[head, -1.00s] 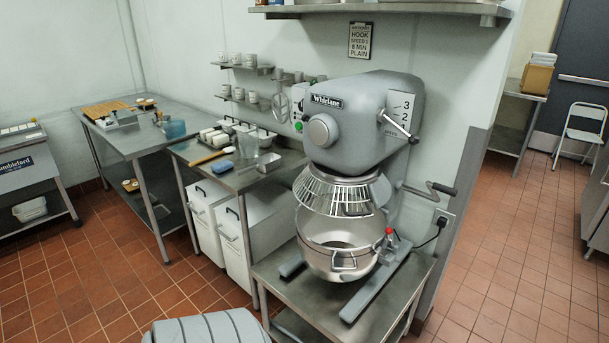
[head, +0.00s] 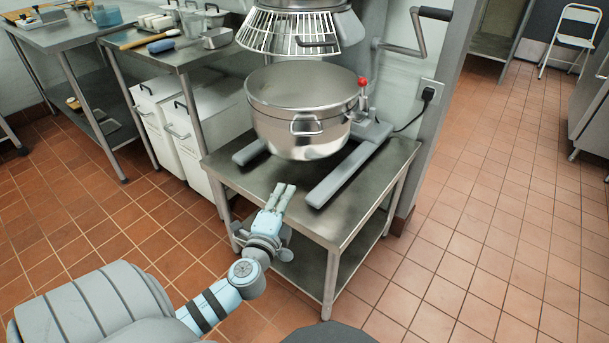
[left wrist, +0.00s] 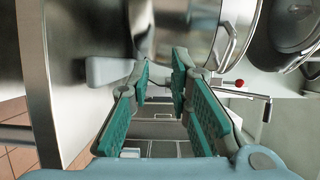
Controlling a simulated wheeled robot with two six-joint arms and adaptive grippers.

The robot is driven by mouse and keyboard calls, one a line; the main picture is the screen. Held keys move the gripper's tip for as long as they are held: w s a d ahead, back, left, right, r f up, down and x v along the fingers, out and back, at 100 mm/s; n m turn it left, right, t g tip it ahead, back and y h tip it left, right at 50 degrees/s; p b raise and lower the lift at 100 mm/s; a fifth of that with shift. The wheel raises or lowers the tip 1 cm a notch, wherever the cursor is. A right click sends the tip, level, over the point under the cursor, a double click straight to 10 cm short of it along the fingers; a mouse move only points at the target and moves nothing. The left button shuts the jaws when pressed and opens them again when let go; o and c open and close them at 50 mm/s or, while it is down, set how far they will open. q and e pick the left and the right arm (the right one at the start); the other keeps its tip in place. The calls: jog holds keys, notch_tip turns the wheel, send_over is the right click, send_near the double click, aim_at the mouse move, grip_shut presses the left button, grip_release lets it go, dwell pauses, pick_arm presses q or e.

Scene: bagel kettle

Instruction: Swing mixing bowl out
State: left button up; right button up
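The steel mixing bowl (head: 300,105) sits upright in the mixer, below the wire guard (head: 290,33), with a gap between its rim and the guard. Its front handle (head: 306,127) faces me. A red-knobbed lever (head: 362,86) is at its right side. My left gripper (head: 283,190) is in front of the bowl, over the table's front edge, apart from the bowl and handle. In the left wrist view its teal-padded fingers (left wrist: 160,80) are apart with nothing between them; the bowl (left wrist: 180,30) and red knob (left wrist: 239,83) are beyond. My right gripper is not visible.
The mixer stands on a steel table (head: 265,180) with a lower shelf; its grey base leg (head: 350,165) reaches forward on the right. A crank handle (head: 420,35) sticks out at right. White bins (head: 170,120) stand left. Tiled floor at right is clear.

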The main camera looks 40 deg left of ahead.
aim_at(305, 134)
pick_arm(q)
notch_tip(305, 134, up, 8)
jog(key=d+f+m+t+b, duration=0.1)
jog(key=d+t+b, duration=0.1)
jog(key=t, duration=0.1)
jog(key=shift+y, duration=0.3)
jog(key=x, duration=0.7)
jog(key=p+x, duration=0.1)
jog(key=x, duration=0.5)
jog(key=shift+w+a+r, duration=0.25)
jog(key=shift+a+r, duration=0.05)
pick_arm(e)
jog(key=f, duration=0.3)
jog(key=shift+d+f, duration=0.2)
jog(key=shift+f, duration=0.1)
pick_arm(q)
grip_shut()
